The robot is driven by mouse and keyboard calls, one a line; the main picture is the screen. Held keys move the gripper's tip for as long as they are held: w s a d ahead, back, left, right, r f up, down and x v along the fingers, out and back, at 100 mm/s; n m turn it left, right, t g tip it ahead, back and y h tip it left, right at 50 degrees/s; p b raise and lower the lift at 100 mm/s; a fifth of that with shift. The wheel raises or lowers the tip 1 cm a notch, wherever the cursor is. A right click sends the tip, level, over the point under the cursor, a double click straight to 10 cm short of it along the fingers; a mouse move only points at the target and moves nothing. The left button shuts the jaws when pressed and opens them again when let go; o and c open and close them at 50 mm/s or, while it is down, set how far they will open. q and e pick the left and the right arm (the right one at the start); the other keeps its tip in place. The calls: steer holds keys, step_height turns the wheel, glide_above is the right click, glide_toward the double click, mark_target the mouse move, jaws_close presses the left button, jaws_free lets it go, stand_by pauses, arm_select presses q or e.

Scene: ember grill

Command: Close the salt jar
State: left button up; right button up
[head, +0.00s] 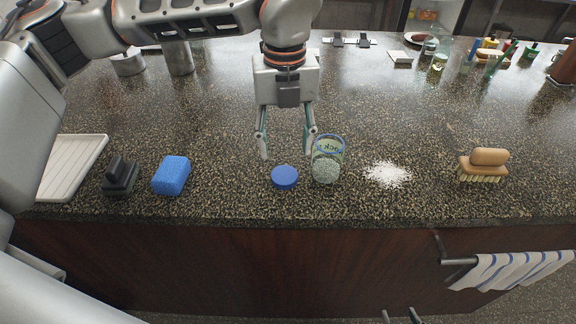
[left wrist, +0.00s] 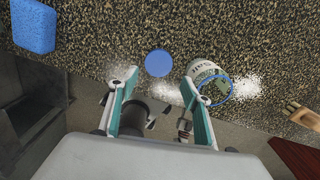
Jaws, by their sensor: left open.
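The blue round lid (head: 284,177) lies flat on the speckled counter near its front edge; it also shows in the left wrist view (left wrist: 158,63). The open glass salt jar (head: 328,162) stands just right of the lid, with pale grains inside and lettering on its wall; it also shows in the left wrist view (left wrist: 205,75). My left gripper (head: 287,153) is open and empty, pointing down above and behind the lid, its right finger close to the jar. What seem to be my right gripper's tips (head: 400,316) just show at the bottom edge; the rest is hidden.
Spilled white salt (head: 388,174) lies right of the jar. A wooden brush (head: 483,165) is further right. A blue sponge (head: 171,175), a dark scrubber (head: 120,177) and a white tray (head: 72,167) are left. A striped towel (head: 520,270) hangs below the counter's front edge.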

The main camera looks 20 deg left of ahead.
mark_target(284, 174)
arm_select(q)
steer(key=shift+w, duration=0.2)
steer(key=shift+s, duration=0.35)
steer(key=shift+w+f, duration=0.1)
steer(key=shift+f, duration=1.15)
steer(key=shift+a+f+p, duration=0.15)
steer(key=shift+f+p, duration=0.2)
steer(key=shift+f, duration=2.3)
steer(key=c, duration=0.5)
